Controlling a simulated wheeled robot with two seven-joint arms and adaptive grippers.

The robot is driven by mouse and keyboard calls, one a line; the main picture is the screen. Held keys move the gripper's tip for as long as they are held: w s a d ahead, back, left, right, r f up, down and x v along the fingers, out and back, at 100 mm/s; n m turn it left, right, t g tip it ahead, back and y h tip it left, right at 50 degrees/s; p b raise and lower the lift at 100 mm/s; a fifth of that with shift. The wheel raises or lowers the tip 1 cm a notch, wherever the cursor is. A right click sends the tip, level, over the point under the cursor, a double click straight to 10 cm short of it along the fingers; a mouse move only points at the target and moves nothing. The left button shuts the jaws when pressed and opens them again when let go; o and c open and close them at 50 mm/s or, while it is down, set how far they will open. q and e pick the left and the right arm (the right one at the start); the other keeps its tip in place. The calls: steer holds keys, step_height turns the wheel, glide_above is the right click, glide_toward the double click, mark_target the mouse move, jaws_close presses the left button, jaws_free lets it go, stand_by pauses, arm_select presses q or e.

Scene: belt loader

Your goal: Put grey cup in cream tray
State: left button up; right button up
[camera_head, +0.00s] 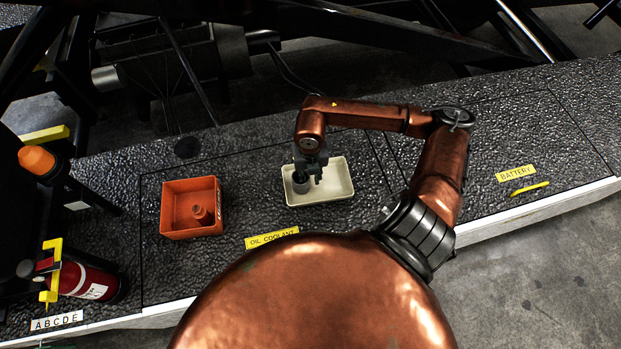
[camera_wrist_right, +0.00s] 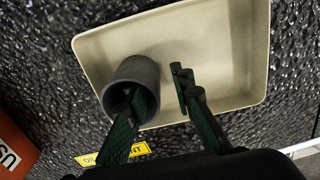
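The cream tray (camera_head: 340,187) lies on the dark textured deck in the middle of the head view. The grey cup (camera_head: 301,183) is inside the tray's left end, under my right gripper (camera_head: 316,178). In the right wrist view the cup (camera_wrist_right: 136,72) shows with its mouth towards the camera, over the floor of the tray (camera_wrist_right: 215,50). One finger of my right gripper (camera_wrist_right: 163,88) reaches into the cup's mouth. The other finger is outside the cup, with a gap to its wall, so the gripper is open. My left gripper is not in view.
An orange bin (camera_head: 178,228) with an orange piece inside stands left of the tray. A yellow OIL COOLANT label (camera_head: 271,238) lies in front. A fire extinguisher (camera_head: 90,281) is at the far left. The deck to the right is mostly clear, with a BATTERY label (camera_head: 516,173).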

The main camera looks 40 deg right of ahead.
step_height(320, 180, up, 12)
steer(key=shift+f+p, duration=0.25)
steer(key=shift+p, duration=0.05)
stand_by(1.8)
